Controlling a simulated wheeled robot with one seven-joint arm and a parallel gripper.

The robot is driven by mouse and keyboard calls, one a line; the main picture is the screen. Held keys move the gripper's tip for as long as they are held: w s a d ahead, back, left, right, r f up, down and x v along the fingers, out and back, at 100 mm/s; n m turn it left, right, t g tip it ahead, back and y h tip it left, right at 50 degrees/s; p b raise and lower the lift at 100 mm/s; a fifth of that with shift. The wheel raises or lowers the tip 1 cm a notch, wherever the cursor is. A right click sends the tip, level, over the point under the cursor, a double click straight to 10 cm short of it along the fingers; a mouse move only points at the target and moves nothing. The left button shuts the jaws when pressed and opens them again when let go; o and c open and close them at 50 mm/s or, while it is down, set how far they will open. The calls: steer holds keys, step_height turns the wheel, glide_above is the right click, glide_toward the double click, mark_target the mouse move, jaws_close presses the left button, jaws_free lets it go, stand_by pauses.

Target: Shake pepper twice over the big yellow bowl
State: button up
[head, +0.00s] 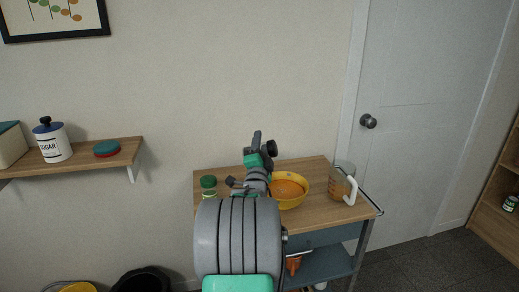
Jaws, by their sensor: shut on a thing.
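The big yellow bowl (291,201) stands on the wooden cart top (315,170), with orange contents. My arm covers its left side. My gripper (241,186) is just left of the bowl, mostly hidden by my arm. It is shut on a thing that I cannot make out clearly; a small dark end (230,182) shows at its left. I cannot tell for sure whether this is the pepper shaker, nor how it is tilted. A jar with a green lid (208,187) stands at the cart's left; its label is not readable.
A clear measuring jug (341,182) with a white handle and orange contents stands right of the bowl. A wall shelf (85,161) at left holds a sugar jar (52,139) and a round teal-and-red item (106,148). The cart's back strip is clear.

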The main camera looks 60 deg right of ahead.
steer(key=shift+s+d+f+m+g+h+b, duration=0.2)
steer(key=shift+s+m+g+b, duration=0.3)
steer(key=shift+m+b, duration=1.4)
steer(key=shift+s+d+f+m+g+h+b, duration=0.15)
steer(key=shift+s+f+m+g+h+b, duration=0.4)
steer(key=shift+b, duration=2.6)
steer(key=shift+s+d+r+m+g+y+b, duration=0.15)
steer(key=shift+s+m+g+b, duration=0.2)
steer(key=shift+m+b, duration=1.65)
steer(key=b, duration=0.2)
steer(key=s+m+g+b, duration=0.1)
steer(key=b, duration=0.1)
steer(key=shift+d+f, duration=0.15)
steer(key=m+b, duration=0.2)
steer(key=b, duration=0.1)
steer(key=shift+s+d+f+g, duration=0.1)
steer(key=shift+s+d+g, duration=0.05)
steer(key=shift+s+g, duration=0.15)
steer(key=m+b, duration=0.1)
steer(key=s+m+g+b, duration=0.1)
steer(key=m+b, duration=0.2)
steer(key=shift+s+d+f+g, duration=0.15)
steer(key=shift+s+d+g, duration=0.15)
steer(key=shift+s, duration=0.05)
